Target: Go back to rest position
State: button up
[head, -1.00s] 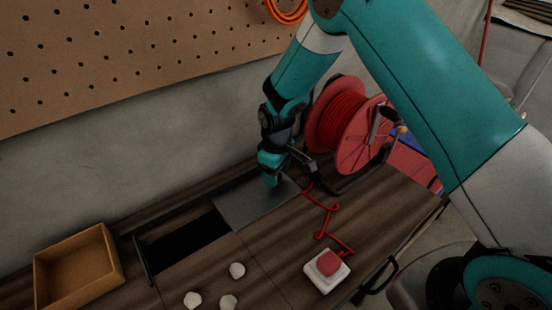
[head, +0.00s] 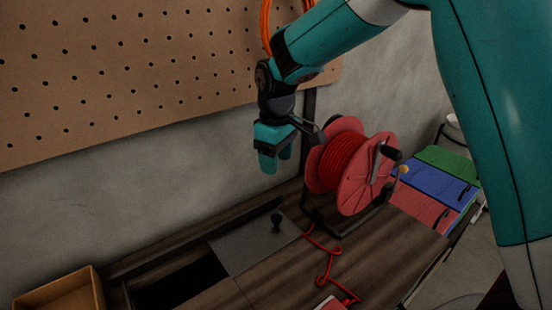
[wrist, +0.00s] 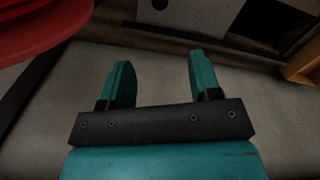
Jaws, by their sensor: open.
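My gripper (head: 276,172) hangs in the air in the head view, left of the red cable reel and above the workbench, with its fingers pointing down. It is empty and apart from everything around it. In the wrist view my gripper (wrist: 160,85) shows its two teal fingers spread wide with nothing between them. My teal arm reaches in from the upper right of the head view.
The red cable reel (head: 345,165) stands close right of my gripper. Below lies a grey sliding panel (head: 255,247) with a dark knob, beside a dark opening (head: 185,283). A wooden box (head: 62,292) sits lower left. A pegboard (head: 130,70) covers the wall behind.

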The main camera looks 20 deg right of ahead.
jog(key=shift+s+r, duration=0.1)
dwell(0.3)
jog(key=s+a+r+y, duration=0.1)
jog(key=s+r, duration=0.1)
jog(key=s, duration=0.7)
jog(key=s+a+r+y, duration=0.1)
jog(key=s+r, duration=0.2)
jog(key=s, duration=0.6)
jog(key=s+a+r+m+y, duration=0.1)
jog(key=s+r+y, duration=0.1)
jog(key=s, duration=0.8)
jog(key=shift+r, duration=0.2)
jog(key=shift+w, duration=0.1)
